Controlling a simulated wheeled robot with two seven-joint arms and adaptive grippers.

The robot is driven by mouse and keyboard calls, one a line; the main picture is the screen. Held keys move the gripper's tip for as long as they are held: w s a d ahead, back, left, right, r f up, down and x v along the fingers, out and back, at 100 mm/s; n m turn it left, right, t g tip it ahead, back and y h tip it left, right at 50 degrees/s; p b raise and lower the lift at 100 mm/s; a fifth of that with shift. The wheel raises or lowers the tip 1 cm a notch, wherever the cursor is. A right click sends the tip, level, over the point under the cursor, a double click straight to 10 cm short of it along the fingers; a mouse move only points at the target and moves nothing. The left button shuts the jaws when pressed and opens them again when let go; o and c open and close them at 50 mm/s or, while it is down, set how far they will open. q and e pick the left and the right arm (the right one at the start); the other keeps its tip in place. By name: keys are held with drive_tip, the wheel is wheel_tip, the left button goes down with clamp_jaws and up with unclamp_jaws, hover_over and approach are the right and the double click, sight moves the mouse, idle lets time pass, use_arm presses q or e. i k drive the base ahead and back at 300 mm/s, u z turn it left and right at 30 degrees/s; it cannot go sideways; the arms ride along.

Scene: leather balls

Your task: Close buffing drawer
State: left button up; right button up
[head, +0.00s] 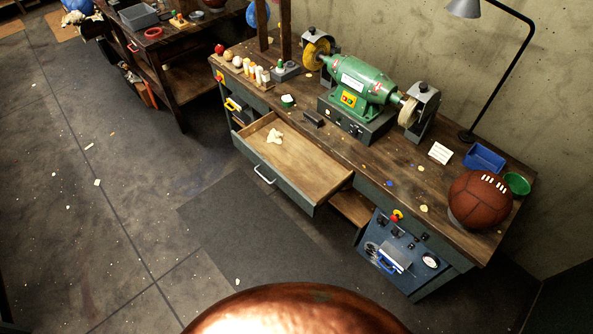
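The buffing drawer (312,168) is pulled well out from the front of the wooden workbench (345,140). Its front panel is blue-grey with a pale metal handle (264,176). A crumpled cream cloth or scrap (275,136) lies inside at the left; the rest of the drawer floor is bare. The green buffing machine (362,84) stands on the bench above and behind the drawer, with a wheel at each end. Neither of my grippers shows in the head view.
A brown leather ball (480,199) sits at the bench's right end near a blue tray (485,158) and a green bowl (517,184). A control panel (402,252) is below. A second bench (165,60) stands at upper left. The floor before the drawer is mostly clear.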

sight(309, 174)
drive_tip(key=z, duration=0.1)
drive_tip(key=i, duration=0.85)
drive_tip(key=u, duration=0.5)
